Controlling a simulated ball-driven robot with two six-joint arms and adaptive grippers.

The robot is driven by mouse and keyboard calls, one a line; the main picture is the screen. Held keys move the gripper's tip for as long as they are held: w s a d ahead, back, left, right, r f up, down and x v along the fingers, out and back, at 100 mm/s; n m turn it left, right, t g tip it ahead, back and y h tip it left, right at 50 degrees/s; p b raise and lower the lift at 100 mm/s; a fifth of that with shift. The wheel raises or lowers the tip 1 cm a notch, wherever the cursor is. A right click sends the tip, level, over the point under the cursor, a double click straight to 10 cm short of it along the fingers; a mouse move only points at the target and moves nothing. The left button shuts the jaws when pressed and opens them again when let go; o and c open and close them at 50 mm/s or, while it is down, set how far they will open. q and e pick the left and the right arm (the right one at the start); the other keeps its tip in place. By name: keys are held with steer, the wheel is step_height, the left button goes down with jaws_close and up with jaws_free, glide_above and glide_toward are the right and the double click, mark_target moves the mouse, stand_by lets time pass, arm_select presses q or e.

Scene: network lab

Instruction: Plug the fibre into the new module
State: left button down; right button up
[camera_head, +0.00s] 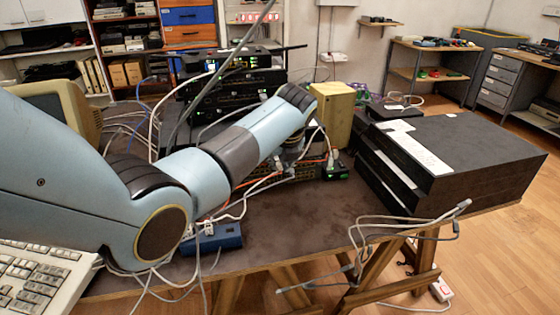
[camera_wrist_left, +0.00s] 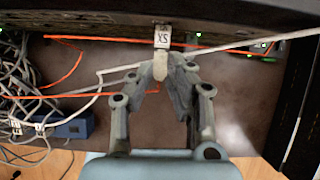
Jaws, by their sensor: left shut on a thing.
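My left gripper (camera_wrist_left: 172,72) is shut at the switch front. A pale plug-like piece (camera_wrist_left: 160,68) is at its fingertips. A white tag marked SX (camera_wrist_left: 162,37) is directly beyond that piece, against the dark switch edge. Whether the piece is seated in a port, or apart from it, I cannot tell. An orange fibre (camera_wrist_left: 70,93) runs in from the left to the fingers. In the head view my left gripper (camera_head: 290,158) is small and partly hidden under my forearm, among cables. My right gripper is not in view.
A second orange cable (camera_wrist_left: 110,39) and a white cable (camera_wrist_left: 240,46) cross the switch front. A blue box (camera_head: 215,238) stands at the table's front edge amid loose cables. Black stacked units (camera_head: 480,170) stand at right. Bare tabletop (camera_head: 310,205) is clear between them.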

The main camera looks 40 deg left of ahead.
arm_select(q)
steer(key=shift+w+a+p, duration=0.1)
steer(key=shift+p, duration=0.25)
stand_by(0.3)
steer(key=c, duration=1.2)
jaws_free()
steer(key=shift+r, duration=0.1)
steer(key=v, duration=1.1)
steer(key=shift+d+r, duration=0.2)
steer(key=shift+r, duration=0.15)
